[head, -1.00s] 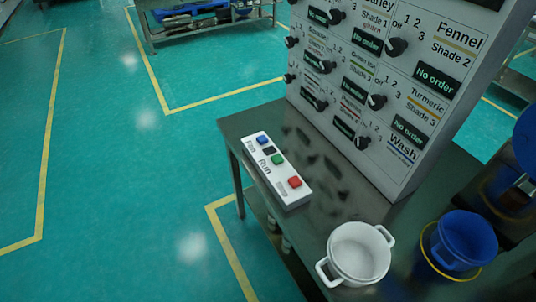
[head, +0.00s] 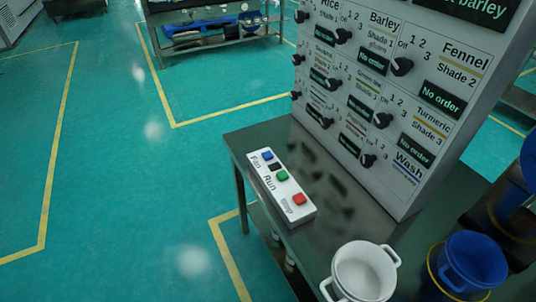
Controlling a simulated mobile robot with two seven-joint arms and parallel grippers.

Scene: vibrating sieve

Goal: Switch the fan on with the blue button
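The blue button (head: 267,156) is at the far end of a white control box (head: 275,206), beside the word "Fan". A small black element (head: 275,167), a green button (head: 282,175) by the word "Run" and a red button (head: 299,199) follow along the box. The box lies on the left part of a dark metal table (head: 248,139). The fan itself cannot be made out. Neither of my grippers shows in the head view.
A large grey panel (head: 420,185) with black knobs and "No order" displays stands behind the box. A white two-handled pot (head: 363,270) and a blue pot (head: 471,262) stand at the front right. Open green floor (head: 110,190) lies left of the table.

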